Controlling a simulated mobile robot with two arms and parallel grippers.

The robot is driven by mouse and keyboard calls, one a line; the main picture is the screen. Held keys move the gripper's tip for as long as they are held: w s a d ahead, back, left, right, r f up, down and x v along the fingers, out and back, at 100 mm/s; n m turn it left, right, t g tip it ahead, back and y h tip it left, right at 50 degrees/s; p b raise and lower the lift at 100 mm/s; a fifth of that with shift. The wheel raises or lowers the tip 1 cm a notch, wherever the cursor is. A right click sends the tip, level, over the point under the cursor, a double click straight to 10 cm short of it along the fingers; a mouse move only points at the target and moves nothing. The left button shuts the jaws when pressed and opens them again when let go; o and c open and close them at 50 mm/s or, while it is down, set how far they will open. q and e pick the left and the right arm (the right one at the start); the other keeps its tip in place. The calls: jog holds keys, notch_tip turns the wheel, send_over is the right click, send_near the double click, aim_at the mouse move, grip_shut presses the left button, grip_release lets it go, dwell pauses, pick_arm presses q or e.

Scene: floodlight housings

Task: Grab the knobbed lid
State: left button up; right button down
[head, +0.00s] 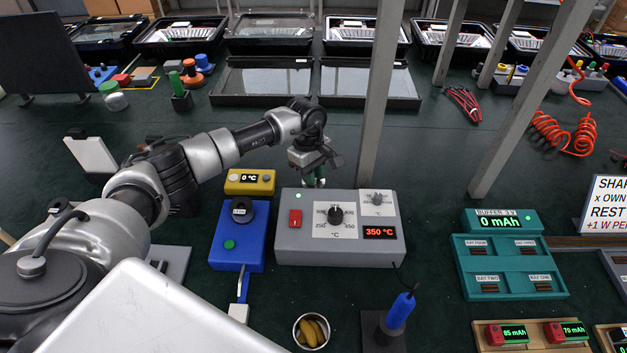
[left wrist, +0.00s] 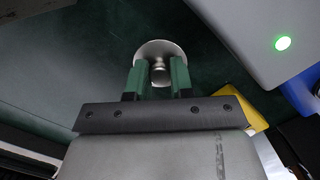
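The knobbed lid (left wrist: 146,48) is a small silvery disc with a rounded metal knob in its middle, seen in the left wrist view on the dark green surface. My left gripper (left wrist: 158,76) has green fingers, one on each side of the knob. A narrow gap seems to show between the knob and the fingers, so the gripper looks open. In the head view my left gripper (head: 315,180) points down just behind the grey control box (head: 290,250), which hides the lid. My right gripper is not in view.
A yellow display box (head: 250,188) and a blue station (head: 228,258) stand left of the grey box. A grey post (head: 378,100) rises close to the gripper's right. Glass-topped frames (head: 262,100) lie behind. Green surface left of the gripper is fairly clear.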

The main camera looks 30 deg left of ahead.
pick_arm(q)
grip_shut()
jog(key=shift+r, duration=0.1)
